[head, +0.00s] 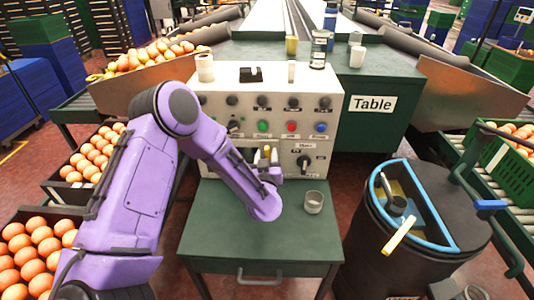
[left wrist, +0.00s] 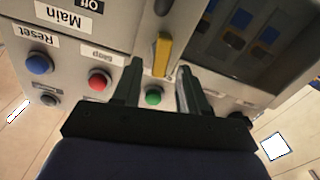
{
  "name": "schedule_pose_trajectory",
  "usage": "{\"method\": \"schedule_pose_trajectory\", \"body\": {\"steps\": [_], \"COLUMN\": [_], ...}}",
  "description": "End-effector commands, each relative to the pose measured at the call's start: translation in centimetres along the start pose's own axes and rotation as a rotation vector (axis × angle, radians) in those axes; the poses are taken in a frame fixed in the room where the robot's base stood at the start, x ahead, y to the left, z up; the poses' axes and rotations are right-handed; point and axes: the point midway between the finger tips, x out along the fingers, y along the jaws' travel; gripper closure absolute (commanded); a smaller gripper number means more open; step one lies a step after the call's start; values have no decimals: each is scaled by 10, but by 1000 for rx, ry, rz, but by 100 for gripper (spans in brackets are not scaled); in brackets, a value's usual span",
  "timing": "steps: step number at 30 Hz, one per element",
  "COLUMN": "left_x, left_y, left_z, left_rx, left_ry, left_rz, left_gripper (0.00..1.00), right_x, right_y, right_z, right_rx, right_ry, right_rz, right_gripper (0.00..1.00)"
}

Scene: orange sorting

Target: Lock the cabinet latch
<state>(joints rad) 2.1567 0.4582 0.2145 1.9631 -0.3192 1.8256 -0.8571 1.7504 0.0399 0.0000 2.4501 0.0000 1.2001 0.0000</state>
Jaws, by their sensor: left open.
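The cabinet (head: 225,114) is a pale control box with buttons, standing on the green table. Its yellow latch handle (left wrist: 161,54) shows in the left wrist view, long side pointing up the picture. My left gripper (head: 266,165) is in front of the lower part of the cabinet face. In the left wrist view, its dark fingers (left wrist: 160,76) are open, with the lower end of the latch handle between their tips. A gap shows on both sides of the handle. In the head view, the gripper and arm hide much of the latch area. My right gripper is not in view.
A black rotary switch (head: 305,163) sits right of the gripper. Red (head: 292,126), green and blue buttons are above. A grey cup (head: 314,202) stands on the green lower surface (head: 222,240). A dark bin (head: 368,235) stands at right; orange trays (head: 48,187) are at left.

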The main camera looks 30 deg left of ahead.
Motion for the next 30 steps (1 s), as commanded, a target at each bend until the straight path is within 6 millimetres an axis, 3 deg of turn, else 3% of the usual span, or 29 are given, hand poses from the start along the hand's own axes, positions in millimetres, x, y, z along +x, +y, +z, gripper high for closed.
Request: {"method": "schedule_pose_trajectory", "body": {"steps": [4, 12, 14, 16, 17, 30], "left_x": [15, 18, 18, 18, 18, 18], "left_y": [0, 0, 0, 0, 0, -1], "left_z": [0, 1, 1, 1, 1, 1], "left_rx": [0, 1, 0, 0, 0, -65], "left_ry": [-1, -2, -2, -2, -2, -1], "left_rz": [0, 2, 2, 1, 1, 2], "left_gripper": [57, 57, 74, 96, 100, 100], "right_x": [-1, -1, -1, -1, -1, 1], "right_y": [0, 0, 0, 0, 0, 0], "right_z": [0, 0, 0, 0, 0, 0], "right_rx": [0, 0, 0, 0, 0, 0], "right_ry": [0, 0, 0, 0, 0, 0], "right_rz": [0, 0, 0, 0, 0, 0], "right_gripper": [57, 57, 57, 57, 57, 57]}}
